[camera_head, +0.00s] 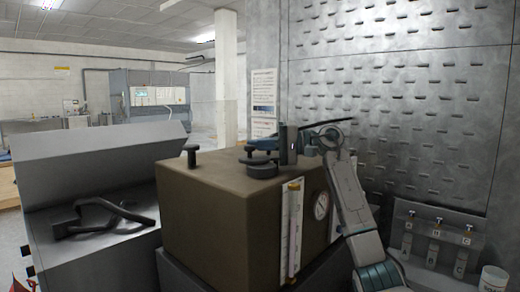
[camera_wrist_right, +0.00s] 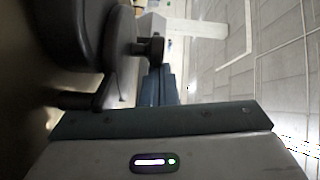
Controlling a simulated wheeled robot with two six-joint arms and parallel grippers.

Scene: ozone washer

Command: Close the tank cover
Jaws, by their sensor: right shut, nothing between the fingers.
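The brown tank (camera_head: 205,205) stands in the middle of the head view. Dark round fittings (camera_head: 262,170) sit on its top toward the right; I cannot tell which part is the cover or how far it is open. A thin dark curved edge (camera_head: 335,123) shows behind my wrist. My right gripper (camera_head: 262,143) is shut and empty, its fingers pointing left just above the fittings. In the right wrist view, the shut fingers (camera_wrist_right: 157,85) lie beside a dark rounded part (camera_wrist_right: 115,40) with a small knob (camera_wrist_right: 152,46). Contact cannot be told. My left gripper is out of view.
A black knob (camera_head: 191,155) stands on the tank's left corner. A gauge (camera_head: 321,205) and a sight tube (camera_head: 291,230) are on its side. A grey cabinet (camera_head: 95,170) is at left, a perforated metal wall (camera_head: 420,100) behind, and a labelled valve panel (camera_head: 435,240) at right.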

